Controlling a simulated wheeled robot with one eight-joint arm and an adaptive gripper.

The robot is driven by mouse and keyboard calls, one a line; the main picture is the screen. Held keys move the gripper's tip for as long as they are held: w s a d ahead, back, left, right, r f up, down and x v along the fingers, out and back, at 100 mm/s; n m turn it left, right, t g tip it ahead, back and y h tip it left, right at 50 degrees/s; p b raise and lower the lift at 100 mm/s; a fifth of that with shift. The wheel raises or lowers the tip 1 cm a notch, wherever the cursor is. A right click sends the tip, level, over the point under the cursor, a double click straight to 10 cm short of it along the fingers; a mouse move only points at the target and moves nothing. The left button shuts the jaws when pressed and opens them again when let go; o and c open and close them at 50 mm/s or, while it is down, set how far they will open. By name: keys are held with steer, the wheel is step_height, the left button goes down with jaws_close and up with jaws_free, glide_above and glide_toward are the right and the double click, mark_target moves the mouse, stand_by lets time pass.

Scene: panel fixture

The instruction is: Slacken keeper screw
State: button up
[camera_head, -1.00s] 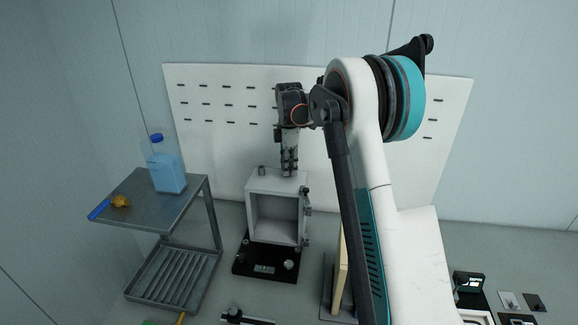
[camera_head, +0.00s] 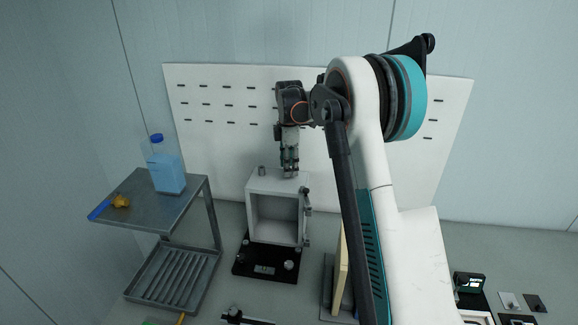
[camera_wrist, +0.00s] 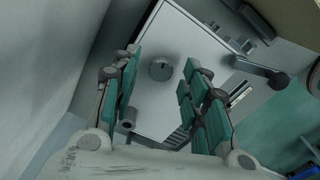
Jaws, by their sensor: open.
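A pale open-fronted box (camera_head: 250,210) stands on a black base, and its top face fills the middle of the wrist view (camera_wrist: 185,45). A round grey screw-like head (camera_wrist: 161,70) sits on that top, between my fingers in the picture; I cannot tell for sure that it is the keeper screw. A short grey cylinder (camera_wrist: 128,117) stands near the box edge, and a peg shows on the top left in the head view (camera_head: 262,170). My gripper (camera_head: 290,174) points down over the box top. Its teal-padded fingers (camera_wrist: 157,88) are apart, with nothing gripped.
A dark lever with a round end (camera_wrist: 265,72) juts from the box side. A slotted white panel (camera_head: 220,130) stands behind. My arm hides part of the right side.

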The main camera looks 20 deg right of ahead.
step_height(320, 180, up, 11)
steer(key=shift+r, duration=0.2)
stand_by(0.5)
steer(key=s+a+r+m+t+b, duration=0.1)
steer(key=s+a+m+t+b, duration=0.25)
steer(key=s, duration=0.65)
steer(key=s+a+r+m+b, duration=0.1)
steer(key=s+a+m+b, duration=0.1)
steer(key=s+a+m, duration=0.65)
steer(key=s+a+f+m+t+b, duration=0.1)
steer(key=s+f+t+b, duration=0.1)
steer(key=s+f, duration=0.5)
steer(key=s+a+f+m+t+b, duration=0.1)
steer(key=s+f, duration=0.5)
steer(key=s, duration=0.7)
steer(key=shift+s+a+f+m+t+b, duration=0.35)
steer(key=shift+a+m+b, duration=0.25)
steer(key=shift+b, duration=0.2)
